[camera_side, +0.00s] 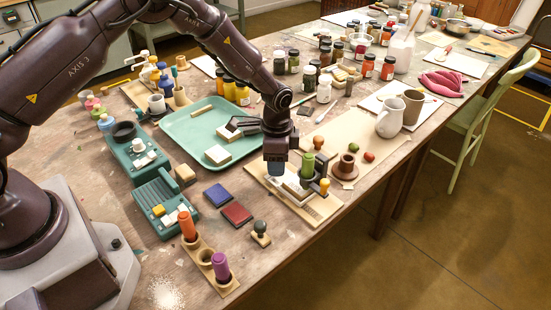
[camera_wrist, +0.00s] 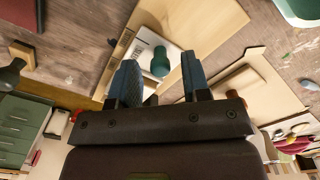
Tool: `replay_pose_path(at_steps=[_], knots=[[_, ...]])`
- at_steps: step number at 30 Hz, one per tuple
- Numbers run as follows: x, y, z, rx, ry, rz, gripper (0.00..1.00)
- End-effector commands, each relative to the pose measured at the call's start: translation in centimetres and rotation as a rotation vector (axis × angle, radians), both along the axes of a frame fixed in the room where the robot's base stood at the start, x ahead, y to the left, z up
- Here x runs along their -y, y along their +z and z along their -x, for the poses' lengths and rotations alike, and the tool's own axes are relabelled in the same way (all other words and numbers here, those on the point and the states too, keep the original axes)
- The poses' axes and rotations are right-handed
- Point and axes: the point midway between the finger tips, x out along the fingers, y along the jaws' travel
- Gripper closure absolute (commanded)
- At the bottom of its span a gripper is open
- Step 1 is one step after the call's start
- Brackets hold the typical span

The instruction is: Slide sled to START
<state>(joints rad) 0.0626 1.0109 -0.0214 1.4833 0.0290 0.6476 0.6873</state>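A pale sled (camera_side: 292,188) sits on a long light wooden board (camera_side: 265,183) at the middle of the table. A green upright piece (camera_side: 307,167) and an orange-topped knob (camera_side: 324,187) stand at it. In the wrist view a teal-green knob (camera_wrist: 160,62) rises from the white plate (camera_wrist: 142,54), seen in the gap between my fingers. My gripper (camera_side: 280,172) is low over the board, beside the green piece. Its blue fingers (camera_wrist: 160,84) are apart, with nothing visibly clamped. I cannot tell whether they touch the sled. No START label is readable; dark marks line one board edge.
A teal tray (camera_side: 180,138) with pale blocks lies left of my gripper. Blue and red pads (camera_side: 236,214) and a stamp (camera_side: 261,232) lie nearer. A brown cup-like piece (camera_side: 346,167) and a white pitcher (camera_side: 391,118) stand to the right. Jars crowd the back.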

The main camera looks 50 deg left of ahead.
Motion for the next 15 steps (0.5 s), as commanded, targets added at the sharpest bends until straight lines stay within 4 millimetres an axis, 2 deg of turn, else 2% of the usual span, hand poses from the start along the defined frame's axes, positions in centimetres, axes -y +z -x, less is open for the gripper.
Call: replay_pose_path(at_steps=[10, 15], knots=[[0.0, 0.3, 0.0, 0.001, -0.001, 0.0, 0.54], [-0.1, 2.8, -0.1, 0.005, 0.0, -0.001, 0.54]])
